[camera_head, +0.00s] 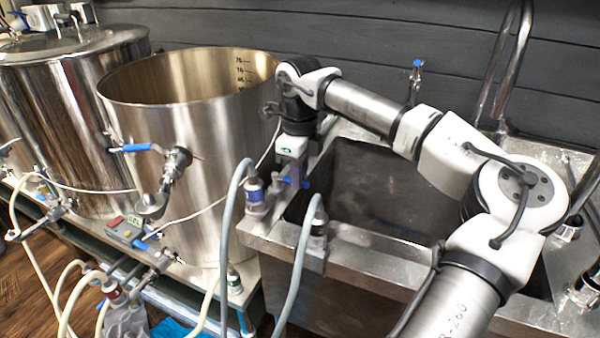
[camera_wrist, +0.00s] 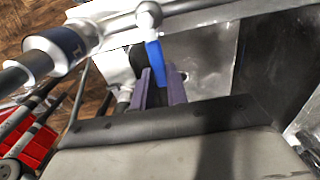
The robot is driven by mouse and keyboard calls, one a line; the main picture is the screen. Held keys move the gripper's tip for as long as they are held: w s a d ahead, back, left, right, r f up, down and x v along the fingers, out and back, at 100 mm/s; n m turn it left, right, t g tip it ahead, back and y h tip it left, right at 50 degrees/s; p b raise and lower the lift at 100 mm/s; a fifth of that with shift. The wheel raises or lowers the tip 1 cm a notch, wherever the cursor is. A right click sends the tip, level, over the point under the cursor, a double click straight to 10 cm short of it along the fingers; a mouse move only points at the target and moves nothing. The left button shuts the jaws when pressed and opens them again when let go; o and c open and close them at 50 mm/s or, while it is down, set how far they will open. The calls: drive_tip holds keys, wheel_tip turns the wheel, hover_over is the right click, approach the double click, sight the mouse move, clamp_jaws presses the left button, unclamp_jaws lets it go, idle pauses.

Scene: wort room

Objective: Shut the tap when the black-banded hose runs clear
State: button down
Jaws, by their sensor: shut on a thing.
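My gripper (camera_head: 292,182) is at the left rim of the sink (camera_head: 375,190), pointing down. In the wrist view its two purple fingers (camera_wrist: 160,84) are shut on a blue tap lever (camera_wrist: 155,62). A grey hose (camera_head: 228,215) ends in a fitting with a dark blue band (camera_head: 254,192), left of my gripper; this band also shows in the wrist view (camera_wrist: 62,44). A second grey hose (camera_head: 298,270) ends in a fitting with a dark band (camera_head: 319,218), perhaps black, at the sink's front rim. I cannot see what runs in either hose.
A large open steel kettle (camera_head: 190,120) stands left of the sink, with a blue-handled valve (camera_head: 137,148) on its front. A lidded steel vessel (camera_head: 70,110) is farther left. Pale hoses (camera_head: 68,290) and a red-banded fitting (camera_head: 113,291) crowd the lower left. A tall faucet (camera_head: 505,70) rises behind the sink.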

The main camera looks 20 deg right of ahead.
idle(0.3)
drive_tip(key=c, duration=1.4)
unclamp_jaws()
wheel_tip(320, 180, up, 14)
drive_tip(key=shift+f, duration=0.1)
